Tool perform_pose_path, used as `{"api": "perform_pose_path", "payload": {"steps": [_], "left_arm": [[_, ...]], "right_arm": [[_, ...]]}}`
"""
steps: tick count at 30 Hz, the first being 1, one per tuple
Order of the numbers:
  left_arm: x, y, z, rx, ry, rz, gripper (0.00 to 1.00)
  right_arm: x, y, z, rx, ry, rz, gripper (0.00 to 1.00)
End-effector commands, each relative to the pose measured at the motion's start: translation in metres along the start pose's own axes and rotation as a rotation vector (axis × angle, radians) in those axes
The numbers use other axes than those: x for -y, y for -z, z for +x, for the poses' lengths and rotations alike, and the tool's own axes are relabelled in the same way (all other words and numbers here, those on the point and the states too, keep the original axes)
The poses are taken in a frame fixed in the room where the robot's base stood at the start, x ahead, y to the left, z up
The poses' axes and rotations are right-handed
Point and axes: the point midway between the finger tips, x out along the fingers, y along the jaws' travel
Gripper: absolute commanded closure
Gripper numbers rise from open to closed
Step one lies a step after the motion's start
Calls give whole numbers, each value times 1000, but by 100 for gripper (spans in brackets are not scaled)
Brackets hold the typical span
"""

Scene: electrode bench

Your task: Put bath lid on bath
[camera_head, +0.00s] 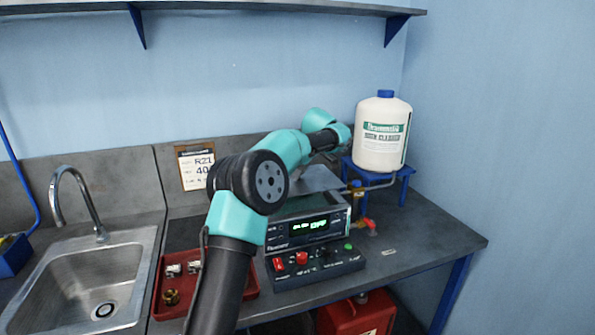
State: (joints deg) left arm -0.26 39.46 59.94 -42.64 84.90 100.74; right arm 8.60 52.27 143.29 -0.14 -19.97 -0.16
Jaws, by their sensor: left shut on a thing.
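The bath (310,228) is a grey box with a lit green display, on the bench right of the sink. A flat grey lid (320,178) shows over the top of the bath, partly behind my left arm. I cannot tell whether it touches the bath's rim. My left gripper (328,157) is above the back of the bath, shut on the lid; its fingers are mostly hidden by the wrist. My right gripper is not in view.
A white jug (382,133) stands on a blue stand (405,185) at the back right, near a red-handled tap (369,224). A switch box (315,266) sits in front of the bath. A red tray (168,305) and a sink (95,285) are left.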

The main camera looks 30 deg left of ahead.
Motion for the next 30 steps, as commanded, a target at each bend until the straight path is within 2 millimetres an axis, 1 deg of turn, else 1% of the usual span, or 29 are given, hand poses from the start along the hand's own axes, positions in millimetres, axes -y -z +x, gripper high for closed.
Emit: {"api": "perform_pose_path", "payload": {"steps": [18,24,30], "left_arm": [[0,-18,44,0,0,1,100],[0,-20,49,0,0,0,100],[0,-20,49,0,0,0,100]], "right_arm": [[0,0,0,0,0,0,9],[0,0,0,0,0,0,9],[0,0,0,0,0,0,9]]}}
